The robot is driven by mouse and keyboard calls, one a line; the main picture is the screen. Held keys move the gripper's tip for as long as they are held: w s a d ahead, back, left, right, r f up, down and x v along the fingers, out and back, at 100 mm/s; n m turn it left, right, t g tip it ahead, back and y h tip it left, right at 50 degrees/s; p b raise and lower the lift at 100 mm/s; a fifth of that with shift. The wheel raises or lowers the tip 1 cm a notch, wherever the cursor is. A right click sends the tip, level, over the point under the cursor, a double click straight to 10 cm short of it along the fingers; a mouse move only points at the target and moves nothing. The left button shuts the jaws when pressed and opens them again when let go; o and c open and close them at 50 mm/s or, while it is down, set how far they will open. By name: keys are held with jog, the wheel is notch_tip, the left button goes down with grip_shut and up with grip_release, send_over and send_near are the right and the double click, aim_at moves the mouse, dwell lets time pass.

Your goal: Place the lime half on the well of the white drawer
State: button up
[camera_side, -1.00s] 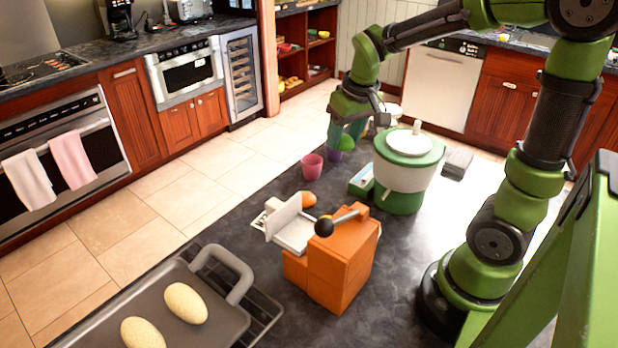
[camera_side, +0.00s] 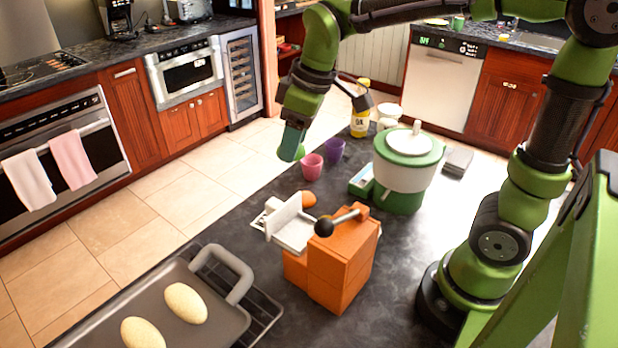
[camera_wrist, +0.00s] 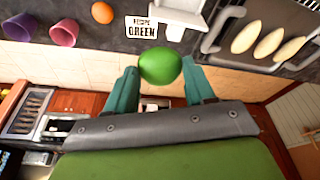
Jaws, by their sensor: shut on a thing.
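My gripper (camera_side: 294,148) is shut on the green lime half (camera_wrist: 160,67), which sits between the two teal fingertips in the wrist view. In the side view only a sliver of the lime half (camera_side: 299,153) shows past the finger. The gripper is in the air, up and back from the white drawer (camera_side: 296,238). The drawer stands out of the left side of an orange box (camera_side: 340,262) and has an upright white panel at its end. Its well looks empty from the side.
A pink cup (camera_side: 312,167) and a purple cup (camera_side: 335,149) stand near the gripper. An orange egg-shaped thing (camera_side: 309,199) lies behind the drawer. A green and white pot (camera_side: 405,165) is to the right. A grey tray with yellowish ovals (camera_side: 185,303) is at front left.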

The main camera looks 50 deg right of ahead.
jog(key=s+a+n+g, duration=0.3)
jog(key=s+a+n, duration=0.8)
jog(key=s+n, duration=0.25)
jog(key=s+a+n+g, duration=0.3)
jog(key=s+a+n, duration=0.8)
jog(key=s+n, duration=0.3)
jog(key=shift+n, duration=0.25)
jog(key=f, duration=1.2)
jog(key=w+f, duration=0.1)
jog(key=f, duration=0.4)
jog(key=shift+w+d+f, duration=0.1)
jog(key=shift+d+f, duration=0.05)
jog(key=shift+f, duration=0.25)
jog(key=w+a, duration=0.1)
jog(key=a, duration=0.4)
jog(key=w+a+f, duration=0.1)
jog(key=w+a, duration=0.1)
jog(key=a, duration=0.3)
jog(key=w+a+f, duration=0.1)
jog(key=w+a, duration=0.1)
jog(key=a, duration=0.3)
jog(key=shift+f, duration=1.65)
